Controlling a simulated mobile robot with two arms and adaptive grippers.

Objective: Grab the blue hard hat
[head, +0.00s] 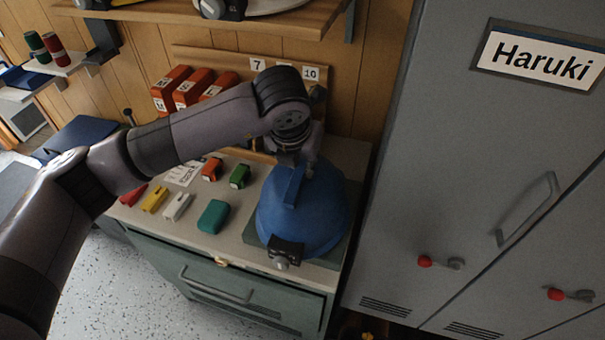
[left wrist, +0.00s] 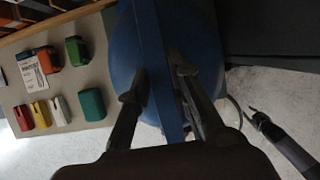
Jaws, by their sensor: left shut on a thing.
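The blue hard hat (head: 322,222) sits on the right end of the counter top, on or just above a dark green mat (head: 344,238). A black clip or lamp piece is at its front. My left gripper (head: 302,176) comes down on the hat from above and is shut on its raised top ridge. In the left wrist view the two fingers (left wrist: 157,90) stand on either side of the ridge of the hat (left wrist: 205,40). Whether the hat touches the mat is hard to tell. My right gripper is not identifiable in the head view.
Grey lockers (head: 450,150), one labelled Haruki, stand close on the right. Small coloured blocks, including a teal one (head: 213,216), lie left of the hat. Orange boxes (head: 190,88) stand at the back wall. A shelf (head: 230,17) hangs above.

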